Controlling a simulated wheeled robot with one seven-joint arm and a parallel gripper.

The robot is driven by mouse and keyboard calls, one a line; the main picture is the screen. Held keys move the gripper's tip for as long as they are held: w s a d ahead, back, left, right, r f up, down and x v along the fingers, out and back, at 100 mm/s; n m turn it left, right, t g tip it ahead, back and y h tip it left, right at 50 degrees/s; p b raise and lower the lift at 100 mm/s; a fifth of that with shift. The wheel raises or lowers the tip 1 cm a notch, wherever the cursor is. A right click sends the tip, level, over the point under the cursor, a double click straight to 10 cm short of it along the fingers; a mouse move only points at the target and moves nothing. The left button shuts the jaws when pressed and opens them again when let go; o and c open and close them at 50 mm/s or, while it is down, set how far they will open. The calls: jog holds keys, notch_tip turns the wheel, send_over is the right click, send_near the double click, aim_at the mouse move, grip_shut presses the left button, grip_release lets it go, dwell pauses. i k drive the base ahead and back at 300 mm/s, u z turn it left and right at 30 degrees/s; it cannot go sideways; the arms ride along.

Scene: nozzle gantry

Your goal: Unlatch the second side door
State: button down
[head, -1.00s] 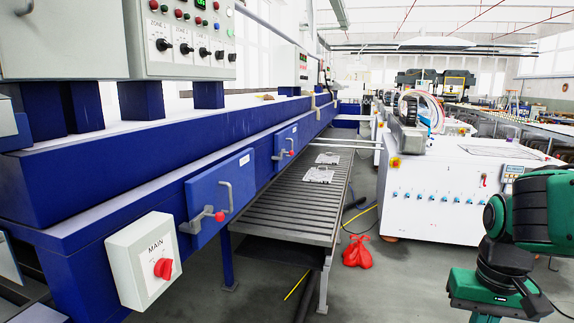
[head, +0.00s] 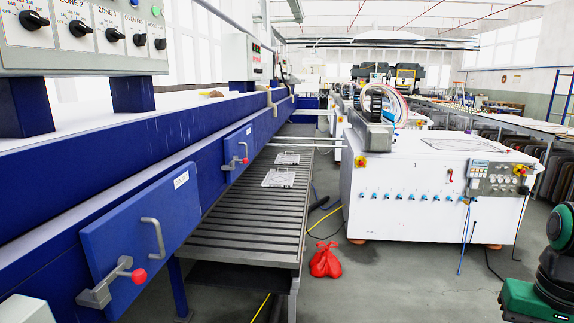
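Two blue side doors show on the long blue machine at left. The near side door (head: 105,235) has a label, a grey bent handle (head: 154,236) and a grey latch lever with a red knob (head: 138,276). The second side door (head: 236,143), farther along, has a similar handle and a latch with a red knob (head: 245,161). Both doors look closed, flush with the machine side. My gripper is out of view; only part of my green and black arm shows at the lower right edge, well apart from both doors.
A slatted metal table (head: 245,220) runs below the doors with two small metal frames on it. A red bag (head: 325,260) lies on the floor beside it. A white cabinet (head: 435,190) stands at right. Grey floor lies open in front.

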aim_at(245, 160)
jog(key=z, duration=0.5)
jog(key=i, duration=2.35)
jog(key=u, duration=0.65)
jog(key=i, duration=0.55)
jog(key=u, duration=0.25)
